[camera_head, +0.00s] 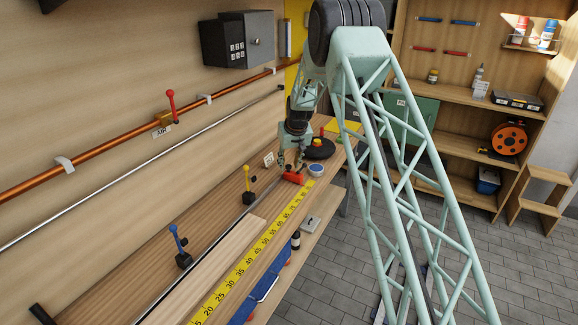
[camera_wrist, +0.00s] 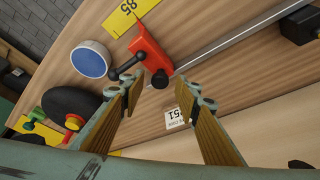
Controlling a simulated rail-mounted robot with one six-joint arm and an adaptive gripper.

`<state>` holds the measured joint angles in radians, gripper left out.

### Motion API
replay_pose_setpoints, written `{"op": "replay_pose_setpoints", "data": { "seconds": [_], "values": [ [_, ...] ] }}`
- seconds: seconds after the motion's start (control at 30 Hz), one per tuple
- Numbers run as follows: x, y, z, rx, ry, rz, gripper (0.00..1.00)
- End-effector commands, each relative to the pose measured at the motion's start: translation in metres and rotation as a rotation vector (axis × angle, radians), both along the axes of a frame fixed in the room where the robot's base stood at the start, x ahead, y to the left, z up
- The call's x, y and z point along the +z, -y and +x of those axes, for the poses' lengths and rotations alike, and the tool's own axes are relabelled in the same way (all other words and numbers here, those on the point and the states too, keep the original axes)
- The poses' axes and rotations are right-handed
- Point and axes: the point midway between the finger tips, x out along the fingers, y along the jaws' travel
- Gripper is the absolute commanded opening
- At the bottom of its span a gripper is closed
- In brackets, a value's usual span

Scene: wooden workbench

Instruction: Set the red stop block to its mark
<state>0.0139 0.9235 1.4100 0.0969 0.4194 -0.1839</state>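The red stop block (camera_head: 293,177) sits at the far part of the bench beside the yellow measuring tape (camera_head: 262,243). In the wrist view the red stop block (camera_wrist: 151,58) has a black lever knob and lies at one end of a metal rail (camera_wrist: 235,43), close to the tape piece (camera_wrist: 122,18) reading 85. My gripper (camera_head: 291,164) is above the block in the head view. In the wrist view my gripper (camera_wrist: 158,82) is open, its two fingers apart with nothing between them; the block shows just beyond the fingertips. A small card (camera_wrist: 174,118) shows between the fingers, its number looking like 51.
A blue-lidded tub (camera_wrist: 90,59) and a dark round disc (camera_wrist: 74,107) are close to the block. A yellow-knobbed stand (camera_head: 249,186) and a blue-knobbed stand (camera_head: 181,248) stand along the bench's wall side. A long plank (camera_head: 205,274) lies nearer.

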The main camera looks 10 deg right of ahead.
Motion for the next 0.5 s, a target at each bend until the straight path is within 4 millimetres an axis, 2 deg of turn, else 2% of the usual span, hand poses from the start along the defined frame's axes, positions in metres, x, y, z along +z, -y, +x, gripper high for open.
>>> {"op": "replay_pose_setpoints", "data": {
  "seconds": [0.2,0.5],
  "values": [
    [-0.0071,-0.0004,0.0028,0.0,0.0,0.0,0.3],
    [-0.0074,-0.0004,0.003,0.0,0.0,0.0,0.3]
  ]
}}
